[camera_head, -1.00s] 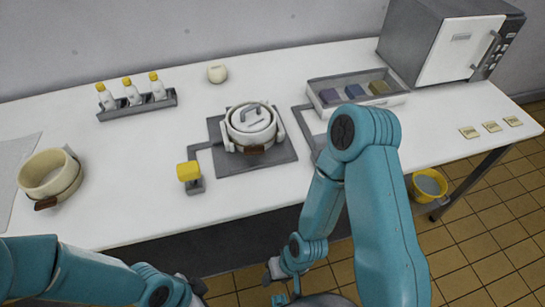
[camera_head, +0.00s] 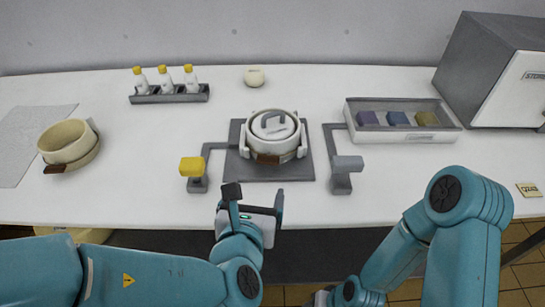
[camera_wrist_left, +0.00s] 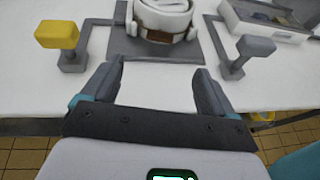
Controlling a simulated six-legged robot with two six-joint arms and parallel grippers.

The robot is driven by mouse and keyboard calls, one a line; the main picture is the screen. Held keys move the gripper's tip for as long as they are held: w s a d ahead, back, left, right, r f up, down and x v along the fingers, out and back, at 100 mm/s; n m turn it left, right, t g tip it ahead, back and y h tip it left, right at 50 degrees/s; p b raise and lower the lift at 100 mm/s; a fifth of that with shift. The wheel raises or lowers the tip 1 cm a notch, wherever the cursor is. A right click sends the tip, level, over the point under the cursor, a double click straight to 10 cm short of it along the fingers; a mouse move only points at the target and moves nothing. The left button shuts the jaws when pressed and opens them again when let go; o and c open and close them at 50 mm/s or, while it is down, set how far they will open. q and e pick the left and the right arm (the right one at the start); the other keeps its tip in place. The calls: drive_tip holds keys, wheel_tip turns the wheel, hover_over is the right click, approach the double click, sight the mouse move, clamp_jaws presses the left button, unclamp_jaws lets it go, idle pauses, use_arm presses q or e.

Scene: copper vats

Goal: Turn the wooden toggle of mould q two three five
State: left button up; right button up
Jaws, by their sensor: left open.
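A round white mould (camera_head: 284,148) with a grey-handled lid sits on a dark grey plate at the middle of the table. Its brown wooden toggle (camera_head: 267,159) is at its front; in the left wrist view the toggle (camera_wrist_left: 158,36) is ahead, between my fingers' directions. A second, cream open mould (camera_head: 66,148) at the left has a brown toggle (camera_head: 54,169). I cannot read a number on either mould. My left gripper (camera_head: 255,197) is open and empty, at the table's front edge, short of the plate. My right gripper is mostly cut off at the bottom edge.
A yellow-topped post (camera_head: 192,170) and a grey-topped post (camera_head: 345,170) flank the plate (camera_head: 296,173). A rack of bottles (camera_head: 170,97) and a white round object (camera_head: 254,77) stand behind. A tray (camera_head: 449,132) of coloured blocks and a steriliser (camera_head: 510,75) are at right.

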sight(268, 159)
use_arm(q)
drive_tip(key=p+x, duration=0.6)
drive_tip(key=x, duration=0.9)
drive_tip(key=shift+d+f, duration=0.1)
drive_tip(key=shift+f, duration=0.1)
drive_tip(key=c, duration=1.1)
